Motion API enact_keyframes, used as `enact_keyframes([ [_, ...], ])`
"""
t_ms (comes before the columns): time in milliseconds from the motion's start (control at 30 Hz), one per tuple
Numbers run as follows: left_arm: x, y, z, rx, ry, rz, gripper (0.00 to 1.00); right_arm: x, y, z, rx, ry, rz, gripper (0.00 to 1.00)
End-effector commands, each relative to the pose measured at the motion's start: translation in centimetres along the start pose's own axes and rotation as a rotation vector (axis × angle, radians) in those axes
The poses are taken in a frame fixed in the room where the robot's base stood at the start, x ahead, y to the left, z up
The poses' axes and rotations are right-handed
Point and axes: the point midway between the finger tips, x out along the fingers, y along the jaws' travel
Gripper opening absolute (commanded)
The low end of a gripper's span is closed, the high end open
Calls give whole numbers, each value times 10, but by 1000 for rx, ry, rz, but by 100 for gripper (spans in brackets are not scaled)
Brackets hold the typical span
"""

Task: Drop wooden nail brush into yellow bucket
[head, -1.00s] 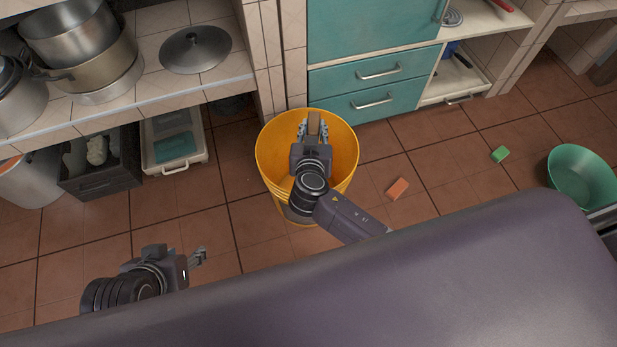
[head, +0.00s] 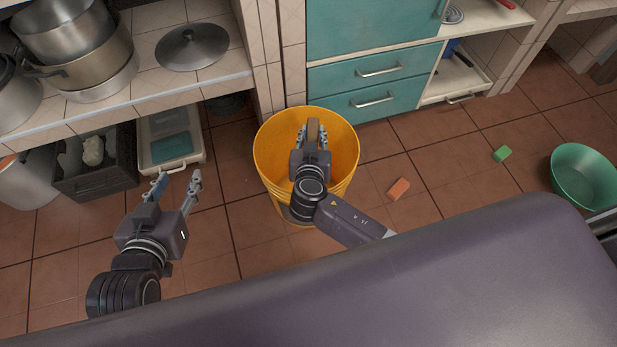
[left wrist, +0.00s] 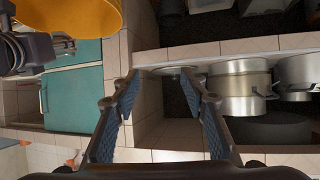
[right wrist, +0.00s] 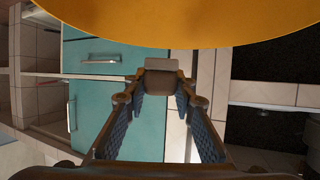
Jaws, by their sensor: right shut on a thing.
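The yellow bucket (head: 268,150) stands on the floor in the middle of the head view, and its wall fills the top of the right wrist view (right wrist: 200,22). My right gripper (head: 313,134) is over the bucket's opening, shut on the wooden nail brush (head: 313,130). The brush also shows between the fingertips in the right wrist view (right wrist: 161,75). My left gripper (head: 177,182) is open and empty, left of the bucket and apart from it. Its spread fingers show in the left wrist view (left wrist: 160,90).
An orange sponge (head: 398,189) and a green sponge (head: 502,153) lie on the floor right of the bucket. A green basin (head: 582,178) stands farther right. Teal drawers (head: 375,84) are behind the bucket. A dark crate (head: 95,182) and a white bin (head: 172,157) are at left.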

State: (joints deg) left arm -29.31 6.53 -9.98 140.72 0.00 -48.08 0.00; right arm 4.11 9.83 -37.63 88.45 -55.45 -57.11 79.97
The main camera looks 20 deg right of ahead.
Motion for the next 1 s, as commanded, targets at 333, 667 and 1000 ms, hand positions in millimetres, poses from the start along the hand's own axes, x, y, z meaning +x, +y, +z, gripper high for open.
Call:
enact_keyframes([
  [333, 3, 4, -38, 0, 164, 9, 40, 4, 0, 9, 0, 1, 0, 0],
  [667, 2, 5, -44, 0, 191, 11, 40, 4, 0, 10, 0, 1, 0, 0],
  [1000, 2, 5, -44, 0, 190, 10, 40, 4, 0, 10, 0, 1, 0, 44],
])
